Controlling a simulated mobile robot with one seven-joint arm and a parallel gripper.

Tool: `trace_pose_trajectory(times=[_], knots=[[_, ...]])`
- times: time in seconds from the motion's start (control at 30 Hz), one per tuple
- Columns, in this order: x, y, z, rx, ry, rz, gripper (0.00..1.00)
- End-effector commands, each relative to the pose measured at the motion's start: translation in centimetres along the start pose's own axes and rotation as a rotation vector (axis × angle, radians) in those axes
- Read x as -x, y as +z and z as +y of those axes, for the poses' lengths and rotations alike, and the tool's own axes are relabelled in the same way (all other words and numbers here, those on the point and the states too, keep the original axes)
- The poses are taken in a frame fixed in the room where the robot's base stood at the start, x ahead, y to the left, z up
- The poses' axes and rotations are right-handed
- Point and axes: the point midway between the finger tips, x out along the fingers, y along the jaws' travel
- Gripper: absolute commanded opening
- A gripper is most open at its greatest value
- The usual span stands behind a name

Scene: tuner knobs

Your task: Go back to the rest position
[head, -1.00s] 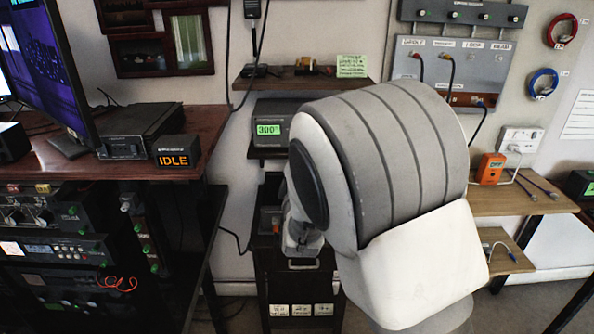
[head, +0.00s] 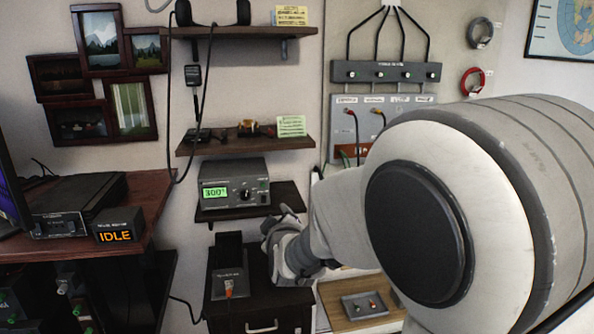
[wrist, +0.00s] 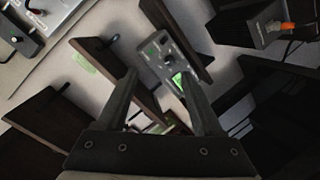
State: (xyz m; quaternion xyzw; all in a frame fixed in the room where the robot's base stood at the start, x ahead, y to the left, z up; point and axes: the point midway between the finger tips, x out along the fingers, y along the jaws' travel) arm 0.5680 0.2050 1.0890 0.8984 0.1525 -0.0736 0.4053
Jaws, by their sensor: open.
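My gripper (head: 284,220) shows in the head view past my large arm link, in front of the wall and just right of the tuner box (head: 235,190) with its green 300 display and black knob. In the wrist view, my gripper (wrist: 160,85) has its two fingers spread apart with nothing held between them. The tuner box (wrist: 165,58) shows beyond the fingers, tilted in that view. In the head view my arm hides part of the wall panel and the lower right.
Shelves (head: 245,146) stick out of the wall behind and above the gripper. A black cabinet (head: 262,300) with a small device (head: 229,284) stands below. A desk with an IDLE display (head: 117,225) is at left. A wooden shelf (head: 335,310) with a small control box lies below the arm.

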Motion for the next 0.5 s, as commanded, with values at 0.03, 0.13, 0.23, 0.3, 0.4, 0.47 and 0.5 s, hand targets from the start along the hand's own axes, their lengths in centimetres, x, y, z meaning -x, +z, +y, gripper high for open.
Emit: trace_pose_trajectory(times=[0.03,0.13,0.23,0.3,0.4,0.47,0.5], knots=[[1.5,0.0,1.9,-0.063,-0.025,-0.024,0.68],[4.4,0.9,3.9,-0.185,-0.092,-0.084,0.68],[7.7,1.8,5.5,-0.298,-0.150,-0.151,0.68],[10.3,2.5,6.5,-0.371,-0.184,-0.202,0.68],[14.2,3.5,7.5,-0.471,-0.222,-0.283,0.68],[16.6,4.2,8.0,-0.527,-0.238,-0.336,0.68],[18.3,4.7,8.2,-0.563,-0.247,-0.373,0.68]])
